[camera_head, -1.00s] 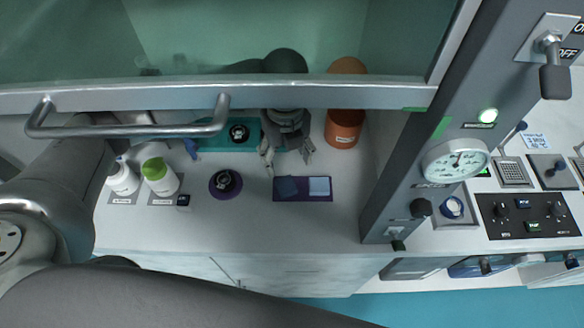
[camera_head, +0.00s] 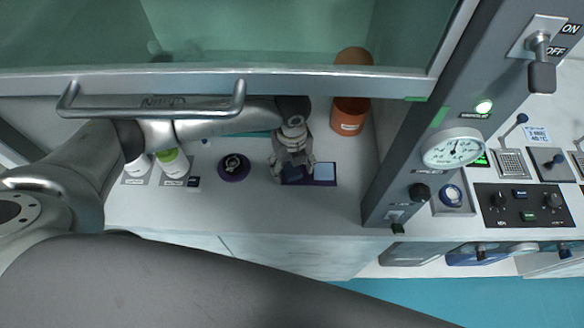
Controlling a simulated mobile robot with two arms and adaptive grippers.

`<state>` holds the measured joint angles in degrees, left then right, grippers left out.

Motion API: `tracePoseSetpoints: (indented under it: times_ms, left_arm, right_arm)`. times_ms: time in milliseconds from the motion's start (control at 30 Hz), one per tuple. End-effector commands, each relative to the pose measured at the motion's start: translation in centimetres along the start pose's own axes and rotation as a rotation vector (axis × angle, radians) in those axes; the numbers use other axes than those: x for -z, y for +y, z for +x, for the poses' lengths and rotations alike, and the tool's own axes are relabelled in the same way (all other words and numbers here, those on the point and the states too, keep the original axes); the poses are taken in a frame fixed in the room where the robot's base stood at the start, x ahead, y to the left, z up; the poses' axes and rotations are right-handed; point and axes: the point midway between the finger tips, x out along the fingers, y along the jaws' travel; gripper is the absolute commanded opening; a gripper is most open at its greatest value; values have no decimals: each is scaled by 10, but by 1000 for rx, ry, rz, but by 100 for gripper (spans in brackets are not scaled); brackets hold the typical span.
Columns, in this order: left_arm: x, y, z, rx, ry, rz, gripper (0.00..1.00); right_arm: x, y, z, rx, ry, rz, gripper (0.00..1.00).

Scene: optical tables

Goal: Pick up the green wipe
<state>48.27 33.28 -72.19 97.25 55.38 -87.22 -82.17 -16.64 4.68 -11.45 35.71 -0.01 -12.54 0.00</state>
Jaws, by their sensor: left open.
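A purple tray (camera_head: 325,183) lies on the white worktop. On it, a light blue folded wipe (camera_head: 324,171) is at the right and a dark blue wipe (camera_head: 292,177) is at the left. I make out no wipe that is clearly green. My left gripper (camera_head: 294,171) is open, with its fingers pointing down over the dark wipe and partly covering it. I cannot tell whether the fingertips touch the wipe. Nothing shows held between them. My right gripper is not in view.
A raised glass sash with a bar handle (camera_head: 150,113) crosses above the worktop. An orange jar (camera_head: 348,117) stands behind the tray. A dark round item on a purple base (camera_head: 234,167) and two white bottles are to the left. A grey post with a gauge (camera_head: 453,148) stands right.

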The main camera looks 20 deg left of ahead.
Motion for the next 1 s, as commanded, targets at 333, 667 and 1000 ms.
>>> tracePoseSetpoints:
  times_ms: [333, 667, 1000]
  left_arm:
    - [0, 0, 0, 0, 0, 0, 30]
    - [0, 0, -1, 0, -1, 0, 27]
    - [-1, -1, -53, 4, -4, 1, 27]
  right_arm:
    - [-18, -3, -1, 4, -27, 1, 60]
    - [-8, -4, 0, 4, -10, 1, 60]
    - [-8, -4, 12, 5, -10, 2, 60]
